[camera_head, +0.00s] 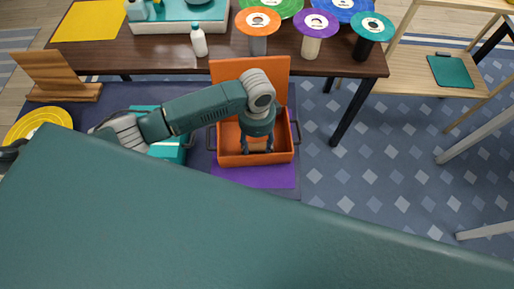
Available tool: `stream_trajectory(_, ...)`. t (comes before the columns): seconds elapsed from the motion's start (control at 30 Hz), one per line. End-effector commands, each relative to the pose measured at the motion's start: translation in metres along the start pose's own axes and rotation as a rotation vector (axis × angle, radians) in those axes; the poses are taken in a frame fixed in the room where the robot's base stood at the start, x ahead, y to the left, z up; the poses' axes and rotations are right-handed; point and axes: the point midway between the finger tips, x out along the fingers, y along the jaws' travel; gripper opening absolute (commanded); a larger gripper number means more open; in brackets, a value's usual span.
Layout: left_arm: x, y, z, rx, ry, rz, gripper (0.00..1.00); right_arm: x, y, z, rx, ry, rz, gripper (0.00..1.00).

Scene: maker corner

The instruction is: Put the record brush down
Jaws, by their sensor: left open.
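My left gripper (257,149) points down into an open orange box (226,158) with dark side handles and a raised lid behind it. Its fingers are apart. A small light-brown block, which looks like the record brush (257,146), lies low in the box between and below the fingers. The gripper hides part of it, and I cannot tell whether the fingers touch it. My right gripper is not in view.
A purple mat (262,178) lies under the box. A teal box (168,153) and a wooden stand (58,75) are to the left. A dark table (160,58) behind holds a white bottle (198,42) and several coloured discs on posts.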

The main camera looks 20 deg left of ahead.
Motion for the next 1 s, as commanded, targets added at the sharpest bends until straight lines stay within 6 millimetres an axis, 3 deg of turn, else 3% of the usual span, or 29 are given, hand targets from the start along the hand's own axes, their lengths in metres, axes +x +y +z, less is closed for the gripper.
stream_trajectory(0.27, 0.04, 0.0, -0.001, -0.001, -0.004, 0.003, 0.51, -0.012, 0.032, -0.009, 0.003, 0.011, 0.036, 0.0)
stream_trajectory(0.6, 0.049, -0.001, -0.001, 0.001, 0.0, -0.001, 0.51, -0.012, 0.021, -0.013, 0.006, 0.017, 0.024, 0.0)
stream_trajectory(0.77, 0.049, -0.001, -0.001, 0.001, -0.001, 0.0, 0.19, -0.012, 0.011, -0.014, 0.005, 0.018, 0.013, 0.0)
stream_trajectory(1.0, 0.049, -0.001, -0.001, 0.0, -0.001, -0.001, 0.13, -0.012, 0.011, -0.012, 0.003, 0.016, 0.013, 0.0)
